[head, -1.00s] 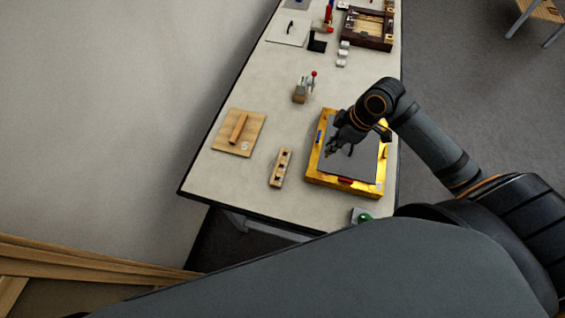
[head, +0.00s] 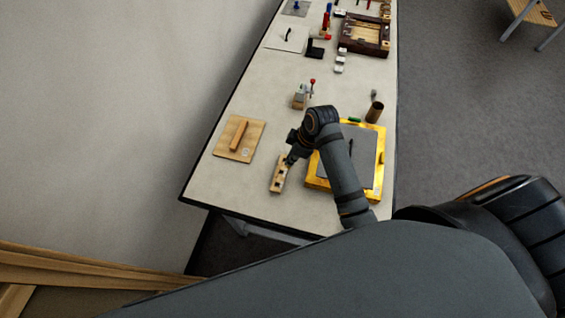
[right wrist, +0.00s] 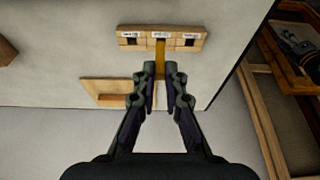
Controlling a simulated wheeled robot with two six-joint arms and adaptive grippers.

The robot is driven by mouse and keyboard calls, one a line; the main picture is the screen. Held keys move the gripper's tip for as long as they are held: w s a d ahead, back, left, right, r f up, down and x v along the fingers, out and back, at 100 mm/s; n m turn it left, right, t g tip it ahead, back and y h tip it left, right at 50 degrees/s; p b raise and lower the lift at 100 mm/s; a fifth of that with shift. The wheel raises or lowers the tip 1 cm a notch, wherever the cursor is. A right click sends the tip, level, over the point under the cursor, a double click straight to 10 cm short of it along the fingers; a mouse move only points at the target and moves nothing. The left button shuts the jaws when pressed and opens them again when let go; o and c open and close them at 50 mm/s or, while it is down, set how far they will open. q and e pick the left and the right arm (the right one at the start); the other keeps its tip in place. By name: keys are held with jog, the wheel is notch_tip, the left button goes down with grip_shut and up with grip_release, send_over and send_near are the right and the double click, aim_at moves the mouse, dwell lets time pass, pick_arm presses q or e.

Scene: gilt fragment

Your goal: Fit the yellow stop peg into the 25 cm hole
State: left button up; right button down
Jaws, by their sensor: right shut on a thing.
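The hole block (head: 278,176) is a narrow pale wooden bar lying on the table left of the gold frame. In the right wrist view the block (right wrist: 203,38) has white labels, too small to read surely, with a dark square hole at each side. My right gripper (head: 288,161) is over the block's far end. In the wrist view my right gripper (right wrist: 161,76) is shut on the yellow stop peg (right wrist: 160,54). The peg reaches to the block's middle and covers the middle hole area; I cannot tell whether its tip is inside. My left gripper is not in view.
The gold frame (head: 371,193) with a grey panel stands to the right, partly hidden by my arm. A wooden board (head: 221,148) with a bar lies left. Behind are a small clamp block (head: 299,100) and a brown cylinder (head: 374,111). The table's near-left corner is clear.

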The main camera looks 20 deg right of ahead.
jog(key=a+f, duration=0.1)
jog(key=w+a+f, duration=0.1)
jog(key=f, duration=0.1)
jog(key=shift+w, duration=0.15)
jog(key=p+x, duration=0.2)
jog(key=x, duration=0.1)
jog(key=shift+d, duration=0.1)
jog(key=shift+f, duration=0.35)
jog(key=c, duration=1.9)
grip_release()
jog(key=shift+f, duration=0.15)
jog(key=o, duration=0.5)
